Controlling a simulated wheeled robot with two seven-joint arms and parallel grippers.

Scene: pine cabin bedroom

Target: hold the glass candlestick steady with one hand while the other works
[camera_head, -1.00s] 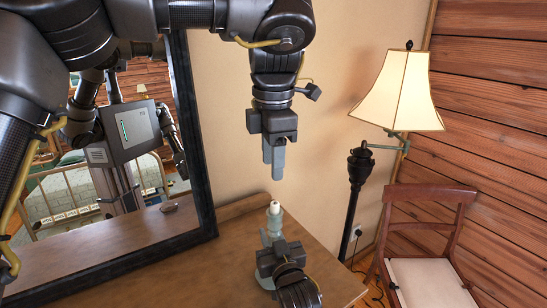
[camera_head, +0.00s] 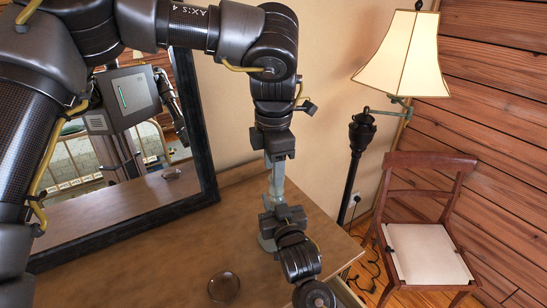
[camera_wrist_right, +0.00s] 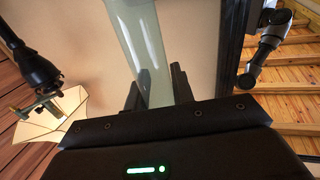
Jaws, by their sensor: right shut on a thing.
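The pale glass candlestick (camera_head: 264,241) stands upright near the dresser's right side. My right gripper (camera_head: 270,212) is shut on its stem in the head view. The right wrist view shows the greenish glass stem (camera_wrist_right: 140,45) between the two dark fingers (camera_wrist_right: 155,92). The white tip of the candlestick is hidden there. I cannot tell how far apart the left fingers are or whether they grip anything.
The wooden dresser top (camera_head: 165,262) carries a small round glass dish (camera_head: 224,286) at the front. A black-framed mirror (camera_head: 202,150) stands to the left. A floor lamp (camera_head: 403,55) and a wooden chair (camera_head: 430,250) stand to the right, beyond the dresser's edge.

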